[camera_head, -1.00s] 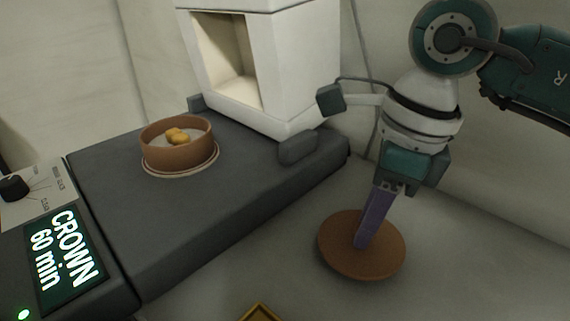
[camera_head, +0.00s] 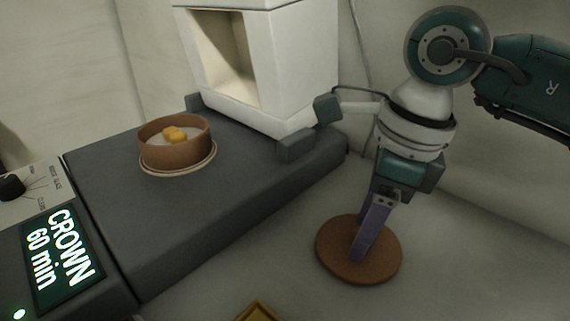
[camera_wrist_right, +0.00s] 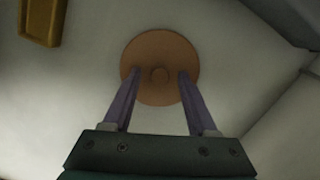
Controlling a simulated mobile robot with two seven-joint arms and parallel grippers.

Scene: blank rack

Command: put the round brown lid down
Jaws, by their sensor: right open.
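The round brown lid (camera_head: 335,256) lies flat on the pale surface to the right of the dark platform. It also shows in the right wrist view (camera_wrist_right: 160,52), with a small round knob (camera_wrist_right: 159,75) at its middle. My right gripper (camera_head: 358,258) points down over the lid. In the right wrist view its two purple fingers (camera_wrist_right: 158,75) stand apart, one on each side of the knob, with gaps between them and the knob. I cannot tell how high the fingertips are above the lid. My left gripper is not in view.
A round brown pot (camera_head: 174,146) with yellow lumps inside stands on the dark platform (camera_head: 215,215). A white open-fronted box (camera_head: 290,75) stands behind it. A display panel (camera_head: 62,258) is at the left. A yellow-brown tray (camera_head: 256,312) shows at the bottom edge.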

